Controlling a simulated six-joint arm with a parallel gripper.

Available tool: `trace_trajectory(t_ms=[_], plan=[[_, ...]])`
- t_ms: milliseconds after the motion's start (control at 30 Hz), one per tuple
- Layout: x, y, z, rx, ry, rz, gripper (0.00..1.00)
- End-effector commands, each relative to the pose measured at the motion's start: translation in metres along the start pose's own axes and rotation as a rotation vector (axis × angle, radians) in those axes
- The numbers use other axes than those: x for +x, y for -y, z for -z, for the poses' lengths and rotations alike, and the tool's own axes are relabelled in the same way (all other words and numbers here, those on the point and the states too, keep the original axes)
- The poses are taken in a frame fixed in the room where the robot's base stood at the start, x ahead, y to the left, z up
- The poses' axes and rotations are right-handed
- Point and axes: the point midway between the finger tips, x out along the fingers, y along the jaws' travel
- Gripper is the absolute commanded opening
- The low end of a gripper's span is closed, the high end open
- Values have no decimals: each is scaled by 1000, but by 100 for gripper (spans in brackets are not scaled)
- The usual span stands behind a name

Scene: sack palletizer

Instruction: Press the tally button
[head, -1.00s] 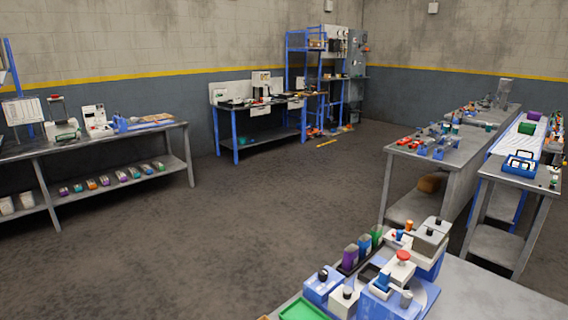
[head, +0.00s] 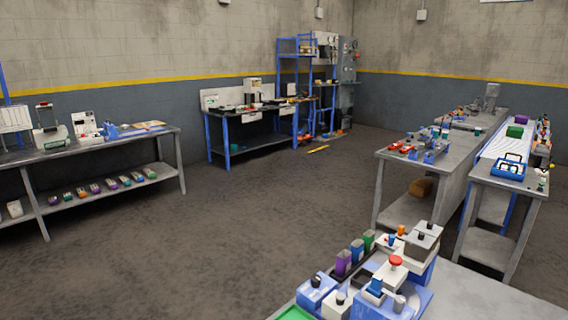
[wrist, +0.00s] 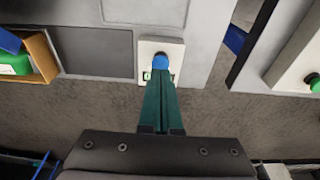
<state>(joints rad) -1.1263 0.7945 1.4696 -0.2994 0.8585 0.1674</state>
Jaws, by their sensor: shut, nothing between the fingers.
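In the wrist view my gripper (wrist: 162,84) is shut and empty, its dark green fingers pressed together and pointing up the picture. The fingertips lie over a blue round button (wrist: 160,62) on a white plate (wrist: 172,48), covering its lower part. I cannot tell whether the tips touch the button. A small green mark shows on the plate left of the fingers. A green button (wrist: 314,83) on a white panel (wrist: 290,62) is at the right edge. No label shows which is the tally button. I cannot make out my gripper in the head view.
A wooden-sided box (wrist: 42,58) with a green thing in it is at the wrist view's left. In the head view, a bench (head: 480,292) with several small devices stands in front, and tables (head: 505,178) stand at the right. The middle floor (head: 250,210) is clear.

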Motion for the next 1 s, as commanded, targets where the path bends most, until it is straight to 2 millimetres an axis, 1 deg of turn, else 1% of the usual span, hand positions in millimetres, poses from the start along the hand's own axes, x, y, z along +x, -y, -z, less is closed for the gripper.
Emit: trace_trajectory(t_ms=[400,767,1000], plan=[[1,0,0,0,0,0,0],[27,0,-4,0,1,-1,0],[30,0,-6,-1,4,-2,0]])
